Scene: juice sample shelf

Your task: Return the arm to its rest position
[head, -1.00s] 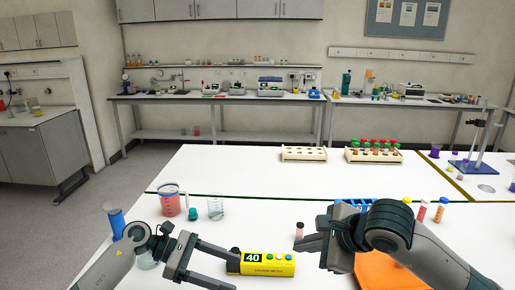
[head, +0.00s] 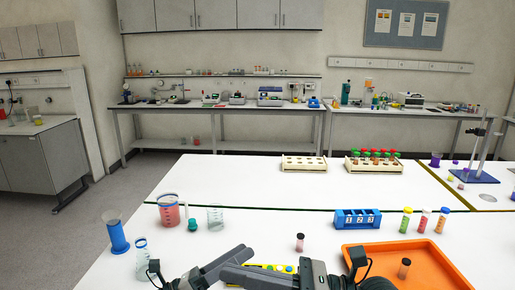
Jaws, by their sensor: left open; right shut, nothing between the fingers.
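My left gripper (head: 226,259) is low in the head view, its fingers pointing up and to the right. It is open and nothing shows in it. My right gripper (head: 236,273) is just below, its fingers pointing left, shut and empty. The fingers of the two overlap in the picture; whether they touch I cannot tell. Both arms are mostly below the lower picture edge. A yellow timer (head: 282,267) on the white table is largely hidden behind the grippers.
An orange tray (head: 424,262) holding a dark-capped vial lies at right. Another such vial (head: 300,242) stands alone. Behind are a blue rack (head: 357,219) and several coloured vials. A blue cylinder (head: 115,232), a red-filled beaker (head: 169,211) and other glassware stand left.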

